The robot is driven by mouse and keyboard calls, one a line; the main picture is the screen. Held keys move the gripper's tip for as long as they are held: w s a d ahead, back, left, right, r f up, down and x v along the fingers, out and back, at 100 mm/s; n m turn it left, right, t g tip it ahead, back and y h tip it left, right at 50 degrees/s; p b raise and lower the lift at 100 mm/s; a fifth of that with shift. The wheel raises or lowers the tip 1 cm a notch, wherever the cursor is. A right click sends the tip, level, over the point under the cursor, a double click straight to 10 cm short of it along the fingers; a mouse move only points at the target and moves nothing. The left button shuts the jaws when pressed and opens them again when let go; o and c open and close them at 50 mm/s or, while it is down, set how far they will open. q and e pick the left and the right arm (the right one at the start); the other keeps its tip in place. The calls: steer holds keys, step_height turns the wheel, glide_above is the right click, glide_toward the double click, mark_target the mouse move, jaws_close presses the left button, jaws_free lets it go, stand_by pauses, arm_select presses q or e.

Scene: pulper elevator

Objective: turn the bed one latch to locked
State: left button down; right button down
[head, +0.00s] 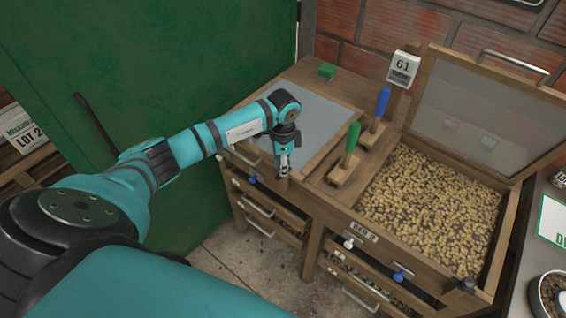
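The left bed, which I take as bed one, has a wooden frame with its grey mesh lid (309,115) lying closed. My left arm reaches over from the left, and my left gripper (284,168) points down at the front right corner of this bed. The gripper is small here, and I cannot tell whether its fingers are open or shut or whether they touch anything. The latch itself cannot be made out; the gripper may cover it. My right gripper is not in view.
The bed labelled bed 2 (363,232) stands at right with its mesh lid (478,110) raised, full of beans (430,208). A green-handled tool (351,140) and a blue-handled tool (381,104) stand between the beds. Drawers (268,212) lie below. A green door (190,90) stands at left.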

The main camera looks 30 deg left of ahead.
arm_select(q)
steer(key=shift+w+a+r+n, duration=0.1)
steer(key=shift+w+r+n, duration=0.05)
steer(key=shift+n, duration=0.15)
steer(key=c, duration=1.1)
jaws_free()
steer(key=shift+o, duration=0.2)
step_height(320, 180, up, 12)
